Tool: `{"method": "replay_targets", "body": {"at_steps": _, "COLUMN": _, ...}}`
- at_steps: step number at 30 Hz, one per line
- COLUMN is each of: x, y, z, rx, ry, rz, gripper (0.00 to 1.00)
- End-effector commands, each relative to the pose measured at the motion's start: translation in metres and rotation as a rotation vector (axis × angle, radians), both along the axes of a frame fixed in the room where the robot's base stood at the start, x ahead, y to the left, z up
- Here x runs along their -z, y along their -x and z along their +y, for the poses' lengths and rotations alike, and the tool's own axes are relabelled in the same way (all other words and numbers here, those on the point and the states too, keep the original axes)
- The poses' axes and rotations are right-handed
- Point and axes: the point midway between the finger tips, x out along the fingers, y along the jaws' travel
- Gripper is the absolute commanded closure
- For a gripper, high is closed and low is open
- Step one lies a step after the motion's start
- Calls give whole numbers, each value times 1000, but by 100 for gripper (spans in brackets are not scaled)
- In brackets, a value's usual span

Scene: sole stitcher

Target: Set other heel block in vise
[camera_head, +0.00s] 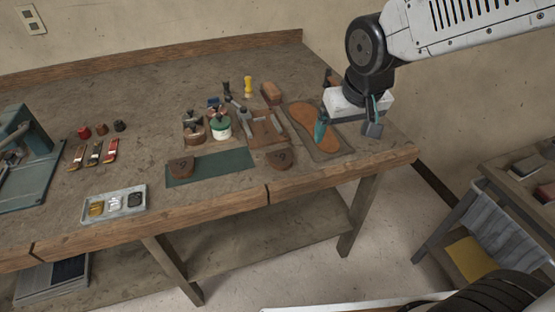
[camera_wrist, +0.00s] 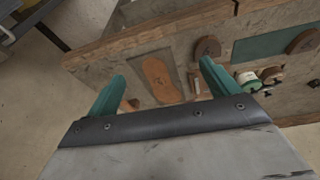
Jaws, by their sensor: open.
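One brown heel block (camera_head: 181,166) sits on the left part of the green mat (camera_head: 225,163). A second brown heel block (camera_head: 281,159) sits near the bench's front edge, just right of the mat. Both blocks also show in the wrist view, one near the edge (camera_wrist: 208,47) and one on the mat (camera_wrist: 303,41). A wooden fixture with metal parts (camera_head: 267,131), which may be the vise, stands behind the second block; I cannot tell for sure. My gripper (camera_head: 347,124) is open and empty above the bench's right end, right of both blocks, over the orange sole (camera_wrist: 160,79).
A green-and-white jar (camera_head: 221,125) and round brown pieces stand behind the mat. A grey tray (camera_head: 115,204) lies at the front left. A teal machine (camera_head: 20,170) stands at the far left. A side cart (camera_head: 520,185) stands at the right. The bench front has clear room.

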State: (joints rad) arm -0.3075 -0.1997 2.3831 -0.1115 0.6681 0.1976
Motion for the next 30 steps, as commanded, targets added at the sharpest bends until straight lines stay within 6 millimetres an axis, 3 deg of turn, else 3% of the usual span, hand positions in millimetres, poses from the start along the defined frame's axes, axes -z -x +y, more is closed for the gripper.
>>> {"method": "replay_targets", "body": {"at_steps": 1, "x": 16, "y": -15, "z": 22, "rx": -34, "ry": -3, "rz": -8, "gripper": 13}}
{"method": "replay_targets", "body": {"at_steps": 3, "x": 33, "y": -32, "z": 47, "rx": -66, "ry": -15, "rz": -31, "gripper": 13}}
{"method": "replay_targets", "body": {"at_steps": 9, "x": 65, "y": -56, "z": 97, "rx": -126, "ry": -47, "rz": -71, "gripper": 13}}
{"method": "replay_targets", "body": {"at_steps": 13, "x": 76, "y": -62, "z": 109, "rx": -139, "ry": -55, "rz": -81, "gripper": 13}}
{"method": "replay_targets", "body": {"at_steps": 30, "x": 143, "y": -80, "z": 121, "rx": -138, "ry": -56, "rz": -82, "gripper": 13}}
